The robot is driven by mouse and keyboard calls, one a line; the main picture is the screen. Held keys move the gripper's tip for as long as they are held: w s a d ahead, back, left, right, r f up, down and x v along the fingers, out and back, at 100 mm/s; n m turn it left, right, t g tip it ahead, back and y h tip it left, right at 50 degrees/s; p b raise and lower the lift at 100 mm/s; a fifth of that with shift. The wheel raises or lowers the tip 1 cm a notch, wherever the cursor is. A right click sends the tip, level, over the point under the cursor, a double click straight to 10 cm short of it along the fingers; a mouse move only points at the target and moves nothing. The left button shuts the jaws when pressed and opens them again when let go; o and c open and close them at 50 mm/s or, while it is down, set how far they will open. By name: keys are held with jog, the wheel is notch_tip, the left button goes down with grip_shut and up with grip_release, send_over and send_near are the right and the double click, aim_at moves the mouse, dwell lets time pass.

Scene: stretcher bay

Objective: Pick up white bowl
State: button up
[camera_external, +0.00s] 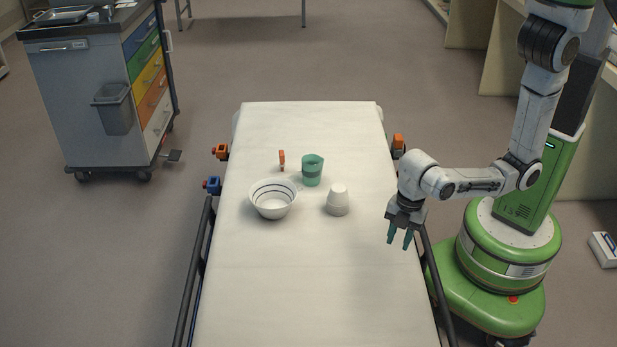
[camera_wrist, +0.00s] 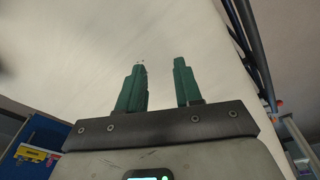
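The white bowl (camera_external: 273,205) stands upright on the white stretcher top (camera_external: 310,280), left of the middle. It has dark rings inside and looks empty. My gripper (camera_external: 399,240) is above the stretcher's right edge, well to the right of the bowl, with its fingers pointing down. In the wrist view my gripper (camera_wrist: 160,82) shows two green fingers apart with nothing between them. The bowl is not in the wrist view.
A green cup (camera_external: 312,170) stands right of the bowl, and a white ribbed stack, perhaps cups (camera_external: 338,200), stands farther right. A small orange item (camera_external: 282,160) is behind the bowl. The near stretcher top is clear. Side rails (camera_external: 190,275) run along the edges.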

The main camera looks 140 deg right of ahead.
jog(key=w+d+f+n+b, duration=0.2)
jog(key=w+d, duration=0.1)
jog(key=d, duration=0.5)
jog(key=n+t+h+b, duration=0.25)
jog(key=n+b, duration=0.25)
jog(key=n, duration=0.4)
send_near(292, 194)
jog(key=shift+y, duration=0.55)
jog(key=x, duration=0.5)
jog(key=shift+d, duration=0.2)
jog(key=x, duration=0.3)
jog(key=shift+d+f, duration=0.35)
jog(key=shift+d, duration=0.1)
jog(key=shift+w+f, duration=0.3)
jog(key=shift+f, duration=0.3)
grip_shut()
